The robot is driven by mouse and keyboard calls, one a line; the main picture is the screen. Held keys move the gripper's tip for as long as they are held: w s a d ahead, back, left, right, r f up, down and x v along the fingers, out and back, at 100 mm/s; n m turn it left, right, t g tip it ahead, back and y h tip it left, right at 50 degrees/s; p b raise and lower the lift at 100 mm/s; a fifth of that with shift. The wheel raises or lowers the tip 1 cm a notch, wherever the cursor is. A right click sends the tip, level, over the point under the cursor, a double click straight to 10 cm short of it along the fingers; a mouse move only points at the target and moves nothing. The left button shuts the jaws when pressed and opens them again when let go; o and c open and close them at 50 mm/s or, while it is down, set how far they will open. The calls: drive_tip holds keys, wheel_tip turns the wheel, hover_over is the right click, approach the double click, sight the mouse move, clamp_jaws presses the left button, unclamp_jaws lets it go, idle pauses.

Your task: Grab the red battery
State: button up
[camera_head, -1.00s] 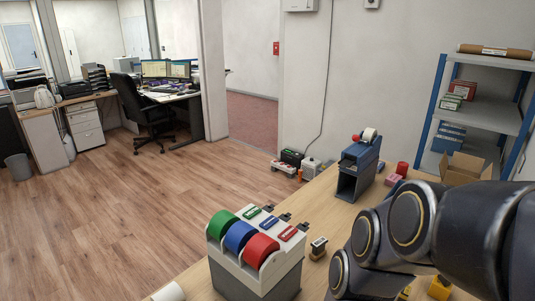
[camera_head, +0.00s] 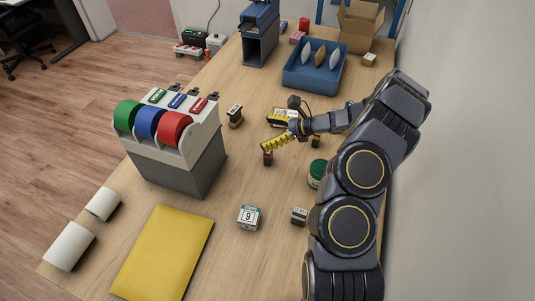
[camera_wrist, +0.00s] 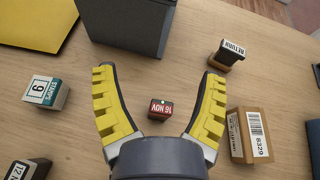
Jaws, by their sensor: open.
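I see nothing clearly recognisable as a battery. A small dark block with a red face reading "16 NOV" (camera_wrist: 160,109) stands on the counter in the wrist view, between my two yellow fingers and nearer their base than their tips. In the head view a small dark-and-red block (camera_head: 267,159) shows just below the tip of the near finger, partly covered by it. My gripper (camera_wrist: 158,73) is open and empty, with the fingers spread on either side of the red-faced block. In the head view my gripper (camera_head: 266,134) reaches left over the counter.
A "RETURN" stamp (camera_wrist: 227,53) and a barcoded brown box (camera_wrist: 248,134) stand right of my fingers. A block marked 9 (camera_wrist: 47,92) stands left. The three-roll dispenser (camera_head: 188,160), green-lidded jar (camera_head: 317,173), yellow envelope (camera_head: 165,252) and blue tray (camera_head: 312,86) surround the area.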

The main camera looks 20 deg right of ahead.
sight(272, 152)
drive_tip(key=shift+m+t+h, duration=0.3)
drive_tip(key=shift+m+h, duration=0.1)
drive_tip(key=shift+m, duration=0.4)
drive_tip(key=d+f, duration=0.1)
drive_tip(key=f, duration=0.1)
drive_tip(key=d+f, duration=0.1)
drive_tip(key=f, duration=0.4)
drive_tip(key=shift+s+d+f, duration=0.15)
drive_tip(key=shift+d+f, duration=0.15)
drive_tip(key=shift+d, duration=0.1)
wheel_tip(272, 152, down, 2)
drive_tip(key=shift+a+f, duration=0.1)
drive_tip(key=shift+f, duration=0.1)
drive_tip(key=shift+r+x, duration=0.25)
drive_tip(key=shift+x, duration=1.15)
drive_tip(key=c, duration=1.2)
